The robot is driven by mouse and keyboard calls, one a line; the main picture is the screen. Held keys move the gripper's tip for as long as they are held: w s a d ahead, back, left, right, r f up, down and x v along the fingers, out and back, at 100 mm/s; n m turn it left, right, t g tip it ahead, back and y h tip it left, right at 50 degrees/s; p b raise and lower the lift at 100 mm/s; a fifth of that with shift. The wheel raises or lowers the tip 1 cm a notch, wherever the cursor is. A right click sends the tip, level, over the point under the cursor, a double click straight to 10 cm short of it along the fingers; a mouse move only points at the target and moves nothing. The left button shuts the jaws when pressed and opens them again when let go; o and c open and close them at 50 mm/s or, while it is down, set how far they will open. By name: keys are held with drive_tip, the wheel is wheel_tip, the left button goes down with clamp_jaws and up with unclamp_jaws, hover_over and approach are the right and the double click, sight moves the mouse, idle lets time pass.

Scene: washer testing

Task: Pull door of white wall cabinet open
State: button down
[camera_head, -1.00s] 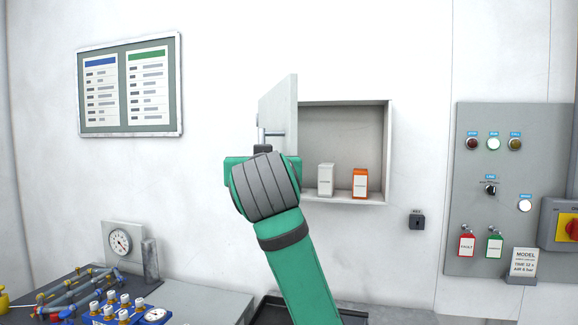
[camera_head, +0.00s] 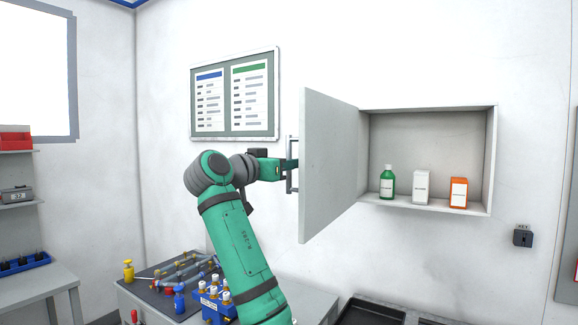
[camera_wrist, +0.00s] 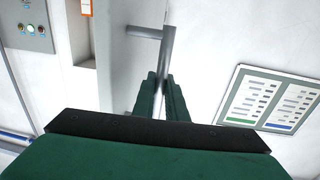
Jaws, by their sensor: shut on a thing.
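The white wall cabinet (camera_head: 493,160) has its door (camera_head: 330,165) swung well open to the left, and the shelf space is exposed. A grey bar handle (camera_head: 290,184) stands on the door's outer face. My gripper (camera_head: 291,165) reaches it from the left and is shut on the bar; the door's edge partly hides the contact. In the wrist view, the two dark green fingers (camera_wrist: 163,90) close around the handle bar (camera_wrist: 168,45), with its post joining the door on the left.
Inside the cabinet stand a green bottle (camera_head: 387,182), a white box (camera_head: 421,188) and an orange box (camera_head: 459,193). A notice board (camera_head: 235,95) hangs on the wall behind my gripper. A bench with blue valve fittings (camera_head: 215,300) is below left.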

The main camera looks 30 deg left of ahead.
drive_tip(key=shift+a, duration=0.35)
drive_tip(key=shift+r+h, duration=0.1)
drive_tip(key=shift+h, duration=0.2)
drive_tip(key=c, duration=1.8)
unclamp_jaws()
drive_tip(key=shift+o, duration=0.2)
drive_tip(key=s, duration=1)
drive_tip(key=shift+s+a, duration=0.3)
drive_tip(key=shift+s, duration=0.05)
